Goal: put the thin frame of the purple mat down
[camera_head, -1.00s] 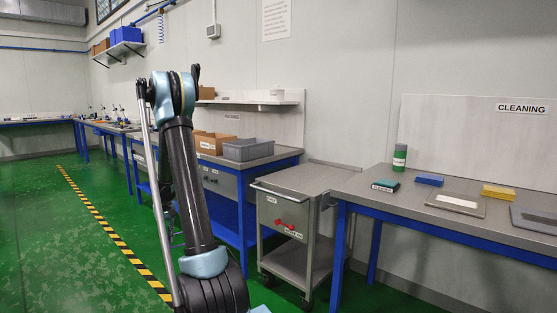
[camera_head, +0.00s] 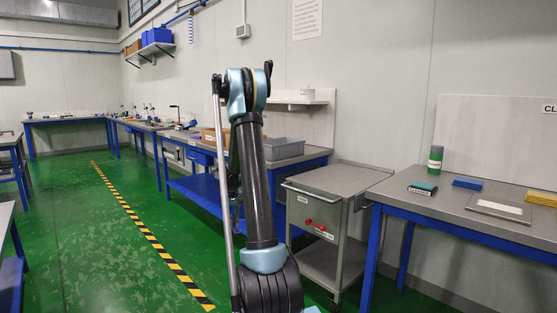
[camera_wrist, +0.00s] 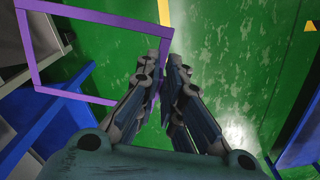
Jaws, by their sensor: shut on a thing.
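The thin purple frame (camera_wrist: 95,15) is an open four-sided outline in the upper left of the wrist view, hanging over the green floor. My gripper (camera_wrist: 165,60) is shut on the frame near its right side. The fingers hide part of its lower right. In the head view my arm stands upright in the middle, and neither the gripper nor the frame shows there. I see no purple mat in either view.
A grey cart (camera_head: 330,190) with red knobs stands right of my arm. Further right, the cleaning bench (camera_head: 440,205) holds a green cylinder (camera_head: 435,159), a blue block (camera_head: 467,183) and a framed plate (camera_head: 500,208). Green floor (camera_head: 90,240) with a striped line (camera_head: 150,242) is clear at left.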

